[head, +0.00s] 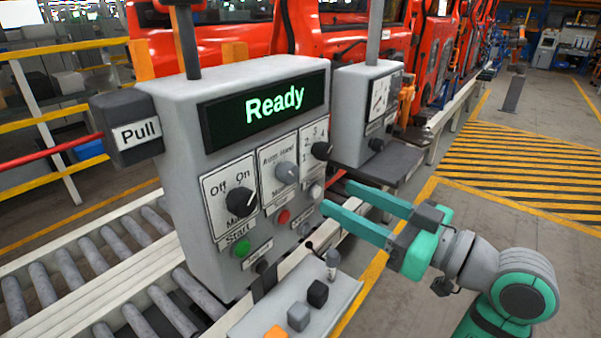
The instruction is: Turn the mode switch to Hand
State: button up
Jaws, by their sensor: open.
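The mode switch (286,175) is a grey knob on a white plate marked Auto and Hand, in the middle of the grey control box (184,190). Which way its pointer faces is too small to tell. My gripper (336,198) has two teal fingers, apart and empty. It comes in from the right and points left at the box. Its fingertips are right of the mode switch and a little lower in the picture, by the box's right edge. No finger appears to touch the knob.
Beside the mode switch are a black Off/On knob (240,201) and a numbered knob (322,150). Below are green (241,249) and red (284,215) buttons. The display (268,108) reads Ready. A tray (330,318) with small blocks juts out below. A second box (350,115) stands behind.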

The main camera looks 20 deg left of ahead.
aim_at(294, 175)
jog(key=shift+n+g, duration=0.3)
jog(key=shift+n, duration=0.1)
jog(key=x, duration=0.7)
jog(key=r+x, duration=0.1)
jog(key=x, duration=0.2)
jog(key=shift+s+a, duration=0.25)
jog(key=shift+a, duration=0.25)
jog(key=shift+w, duration=0.1)
jog(key=c, duration=1)
